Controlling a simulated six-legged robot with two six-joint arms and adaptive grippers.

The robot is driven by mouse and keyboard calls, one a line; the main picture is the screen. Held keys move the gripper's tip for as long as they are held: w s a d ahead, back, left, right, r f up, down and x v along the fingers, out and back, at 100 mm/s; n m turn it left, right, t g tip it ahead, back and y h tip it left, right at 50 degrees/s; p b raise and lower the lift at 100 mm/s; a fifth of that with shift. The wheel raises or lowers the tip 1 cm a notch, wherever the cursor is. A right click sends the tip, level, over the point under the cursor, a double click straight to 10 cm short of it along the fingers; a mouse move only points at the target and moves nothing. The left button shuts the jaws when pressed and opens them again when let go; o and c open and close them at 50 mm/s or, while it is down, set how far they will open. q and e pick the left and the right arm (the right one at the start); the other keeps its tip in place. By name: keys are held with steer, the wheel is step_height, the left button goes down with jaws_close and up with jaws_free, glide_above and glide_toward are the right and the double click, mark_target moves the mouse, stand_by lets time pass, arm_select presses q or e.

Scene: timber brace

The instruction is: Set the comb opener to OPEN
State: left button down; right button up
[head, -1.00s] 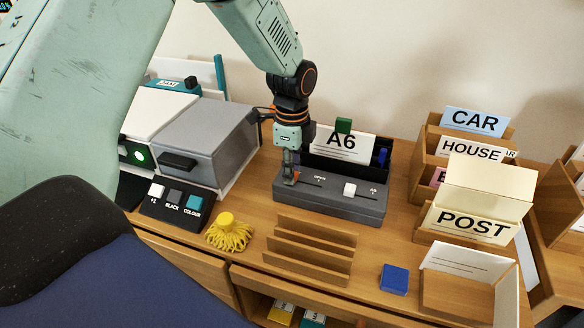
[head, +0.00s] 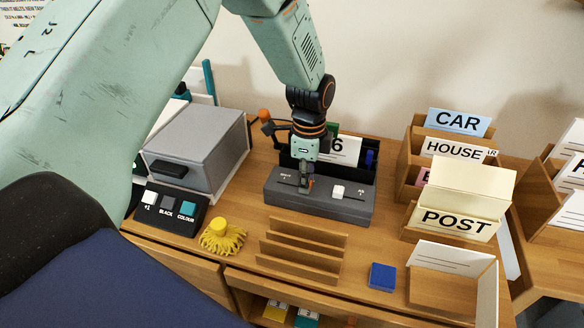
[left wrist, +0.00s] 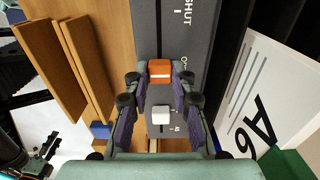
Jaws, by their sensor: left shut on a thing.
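The comb opener (head: 350,207) is a dark grey box on the desk with an orange slider and a white slider (head: 338,191) on its top. My left gripper (head: 305,187) is over its middle, pointing down. In the left wrist view its fingers (left wrist: 160,85) are shut on the orange slider (left wrist: 160,71). The slider sits beside the partly hidden OPEN label, with the SHUT label (left wrist: 187,20) farther up in that view. The white slider also shows in the left wrist view (left wrist: 161,115).
A black tray with an A6 card (head: 346,150) stands right behind the opener. A wooden rack (head: 300,248) and a blue block (head: 382,277) lie in front. A grey machine (head: 198,145) is left; a sorter with a POST card (head: 457,222) is right.

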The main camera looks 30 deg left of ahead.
arm_select(q)
steer(key=shift+f, duration=0.1)
steer(key=shift+s+d, duration=0.1)
steer(key=shift+d, duration=0.05)
steer(key=c, duration=1.5)
jaws_free()
steer(key=o, duration=0.4)
steer(key=shift+d, duration=0.2)
steer(key=shift+a, duration=0.1)
steer(key=shift+a, duration=0.1)
step_height(320, 180, up, 12)
steer(key=shift+r, duration=0.1)
